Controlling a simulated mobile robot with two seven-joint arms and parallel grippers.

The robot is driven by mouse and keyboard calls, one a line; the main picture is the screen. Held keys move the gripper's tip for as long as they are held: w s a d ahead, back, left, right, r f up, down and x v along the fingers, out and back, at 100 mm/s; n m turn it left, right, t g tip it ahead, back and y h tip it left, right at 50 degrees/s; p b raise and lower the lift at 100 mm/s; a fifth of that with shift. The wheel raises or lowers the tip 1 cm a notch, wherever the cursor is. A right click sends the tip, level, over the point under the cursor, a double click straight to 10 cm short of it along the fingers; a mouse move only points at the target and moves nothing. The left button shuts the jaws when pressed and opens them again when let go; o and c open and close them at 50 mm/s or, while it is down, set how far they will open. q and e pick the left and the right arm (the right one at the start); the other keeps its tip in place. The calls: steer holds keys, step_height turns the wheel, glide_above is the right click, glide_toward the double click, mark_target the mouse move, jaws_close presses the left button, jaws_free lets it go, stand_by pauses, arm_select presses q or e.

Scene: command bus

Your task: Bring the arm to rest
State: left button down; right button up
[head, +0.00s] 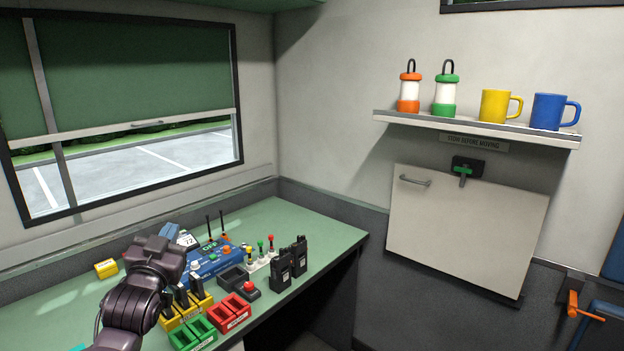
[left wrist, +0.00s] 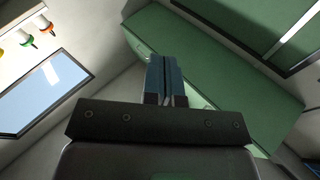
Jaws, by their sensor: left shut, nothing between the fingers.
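My left arm comes in at the lower left of the head view, dark purple and raised over the left part of the green desk (head: 330,232). A long green surface (left wrist: 225,65) lies behind the fingers there. My right gripper is not in view.
Near the arm stand yellow, green (head: 192,334) and red (head: 229,313) holders, a blue console (head: 208,264) and black radios (head: 280,272). A wall shelf (head: 470,126) bears lanterns and mugs. A white panel (head: 465,230) hangs below. The desk's right end is clear.

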arm_select(q)
steer(key=s+f+g, duration=0.1)
steer(key=s+f, duration=0.2)
steer(key=f, duration=0.4)
steer(key=s+f+g, duration=0.2)
steer(key=s+f, duration=0.2)
steer(key=f, duration=0.3)
steer(key=s+f+n+g, duration=0.2)
steer(key=s+f+g, duration=0.4)
steer(key=s+f, duration=1.7)
steer(key=s, duration=0.3)
steer(key=shift+f, duration=0.3)
steer(key=shift+d, duration=0.1)
